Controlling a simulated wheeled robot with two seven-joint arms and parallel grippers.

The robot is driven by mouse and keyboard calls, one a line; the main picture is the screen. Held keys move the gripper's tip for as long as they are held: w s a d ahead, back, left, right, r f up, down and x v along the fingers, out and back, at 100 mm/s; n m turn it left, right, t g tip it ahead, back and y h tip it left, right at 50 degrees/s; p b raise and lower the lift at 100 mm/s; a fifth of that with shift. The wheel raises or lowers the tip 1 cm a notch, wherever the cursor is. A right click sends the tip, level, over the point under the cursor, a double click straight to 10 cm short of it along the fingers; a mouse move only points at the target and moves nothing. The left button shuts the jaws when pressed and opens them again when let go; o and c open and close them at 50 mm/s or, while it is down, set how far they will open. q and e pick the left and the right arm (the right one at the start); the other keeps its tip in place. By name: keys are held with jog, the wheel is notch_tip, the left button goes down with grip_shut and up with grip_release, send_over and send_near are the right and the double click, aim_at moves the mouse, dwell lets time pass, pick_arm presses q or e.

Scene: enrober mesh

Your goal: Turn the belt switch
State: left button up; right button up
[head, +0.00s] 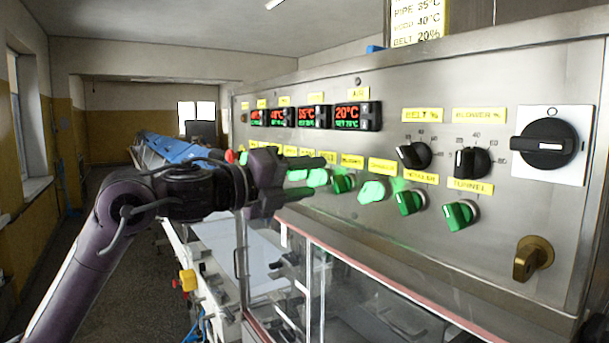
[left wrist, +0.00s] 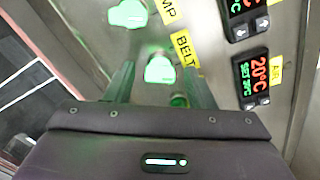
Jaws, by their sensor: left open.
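The belt switch is a lit green knob (left wrist: 160,70) beside a yellow label reading BELT (left wrist: 185,48) in the left wrist view. In the head view the lit green knob (head: 318,178) at my fingertips appears to be the same switch. My left gripper (head: 316,176) is open at the panel, and its two fingers (left wrist: 157,78) stand on either side of the knob in the left wrist view. I cannot tell whether they touch it. The gripper body hides part of the label row. My right gripper is not in view.
Another lit green knob (left wrist: 128,13) sits beside the belt switch, and several green knobs, such as the tunnel knob (head: 459,215), continue right. Black dials (head: 414,155), a large black rotary switch (head: 544,143) and a brass key switch (head: 533,258) share the panel. A glazed enclosure (head: 350,295) lies below.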

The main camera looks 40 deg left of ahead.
pick_arm(q)
jog(key=c, duration=1)
jog(key=shift+f+n, duration=0.1)
jog(key=shift+n, duration=0.9)
jog(key=n, duration=0.4)
jog(key=shift+b, duration=0.3)
jog(key=n, duration=0.6)
